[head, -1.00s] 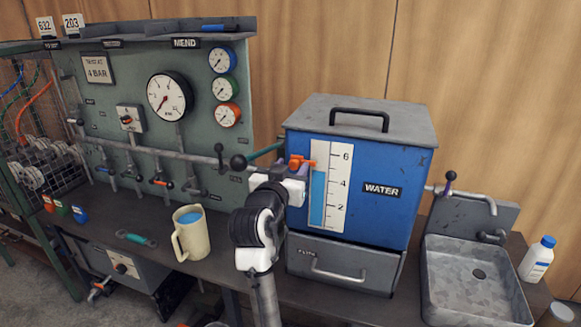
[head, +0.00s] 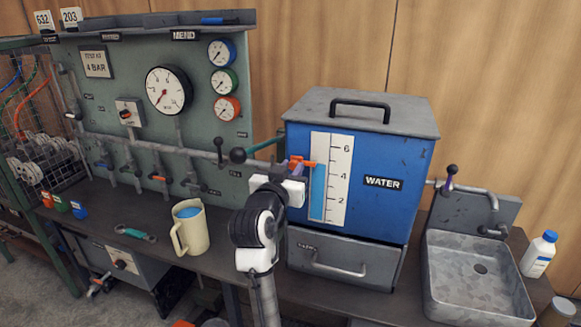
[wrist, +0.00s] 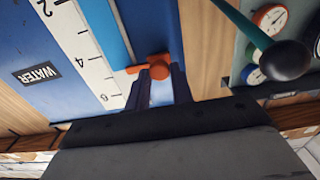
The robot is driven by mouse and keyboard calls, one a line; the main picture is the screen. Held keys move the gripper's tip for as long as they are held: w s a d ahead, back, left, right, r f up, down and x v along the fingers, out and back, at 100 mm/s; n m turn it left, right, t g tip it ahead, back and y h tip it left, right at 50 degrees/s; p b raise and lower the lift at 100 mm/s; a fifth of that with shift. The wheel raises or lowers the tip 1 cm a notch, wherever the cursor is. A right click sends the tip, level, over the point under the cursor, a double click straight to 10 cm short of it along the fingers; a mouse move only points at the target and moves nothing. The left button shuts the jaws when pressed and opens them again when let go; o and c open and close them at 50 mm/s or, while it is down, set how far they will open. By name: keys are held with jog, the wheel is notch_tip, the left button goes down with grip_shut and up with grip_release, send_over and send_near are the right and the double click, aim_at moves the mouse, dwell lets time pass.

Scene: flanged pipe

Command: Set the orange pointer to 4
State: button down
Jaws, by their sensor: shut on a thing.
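The orange pointer (head: 301,162) sits at the left edge of the white level scale (head: 342,178) on the blue water tank (head: 385,157). Its tip is between the 4 and 6 marks, near 5, close to the top of the light blue water column (head: 317,195). My gripper (head: 292,172) is at the pointer from the near side. In the wrist view, the dark fingers (wrist: 160,88) are closed around the pointer's orange knob (wrist: 159,67). The exact finger contact is partly hidden.
A cream jug (head: 188,228) stands on the bench at left. A drawer handle (head: 338,270) juts out below the tank. A sink (head: 478,275) is at right.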

notch_tip(320, 180, down, 2)
jog(key=shift+f+b, duration=0.25)
jog(key=shift+b, duration=0.15)
jog(key=c, duration=1.2)
grip_release()
jog(key=shift+c, duration=0.2)
jog(key=b+v, duration=0.2)
jog(key=v, duration=1.2)
jog(key=shift+w, duration=0.1)
